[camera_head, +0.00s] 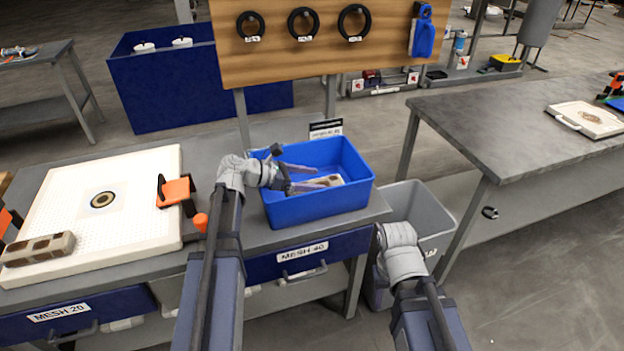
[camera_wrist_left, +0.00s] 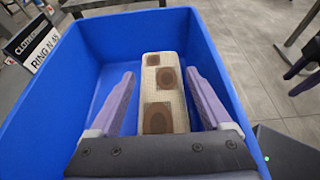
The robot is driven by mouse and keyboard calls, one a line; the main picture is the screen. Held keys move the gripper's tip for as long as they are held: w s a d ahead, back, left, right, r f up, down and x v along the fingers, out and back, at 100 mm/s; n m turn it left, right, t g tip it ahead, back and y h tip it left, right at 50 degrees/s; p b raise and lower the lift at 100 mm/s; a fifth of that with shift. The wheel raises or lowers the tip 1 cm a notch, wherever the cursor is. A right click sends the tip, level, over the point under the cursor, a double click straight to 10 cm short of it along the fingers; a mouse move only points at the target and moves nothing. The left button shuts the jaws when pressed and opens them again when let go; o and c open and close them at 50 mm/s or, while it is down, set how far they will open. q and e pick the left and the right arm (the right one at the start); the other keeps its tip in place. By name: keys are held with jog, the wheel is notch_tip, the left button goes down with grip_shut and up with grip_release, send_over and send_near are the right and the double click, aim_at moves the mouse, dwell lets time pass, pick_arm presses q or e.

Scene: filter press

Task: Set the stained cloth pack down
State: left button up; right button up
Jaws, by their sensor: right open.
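The stained cloth pack (camera_wrist_left: 163,92), pale with brown square and round stains, lies inside the blue bin (camera_head: 318,209). It also shows in the head view (camera_head: 332,180). My left gripper (camera_head: 316,177) reaches into the bin from the left.
A white filter plate (camera_head: 125,170) with orange clamps lies on the left bench, and another brown-and-pale pack (camera_head: 38,249) rests on it. A grey bin (camera_head: 432,205) stands right of the bench. The right bench (camera_head: 500,110) has a wide bare top.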

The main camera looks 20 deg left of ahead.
pick_arm(q)
jog(key=shift+o, duration=1.2)
jog(key=shift+r, duration=0.1)
jog(key=shift+r+p, duration=0.35)
jog(key=shift+p, duration=0.15)
jog(key=shift+r+p, duration=0.5)
jog(key=p+v, duration=0.3)
jog(key=v, duration=0.8)
jog(key=shift+s+a+p, duration=0.3)
jog(key=shift+a+p, duration=0.1)
jog(key=shift+f, duration=0.2)
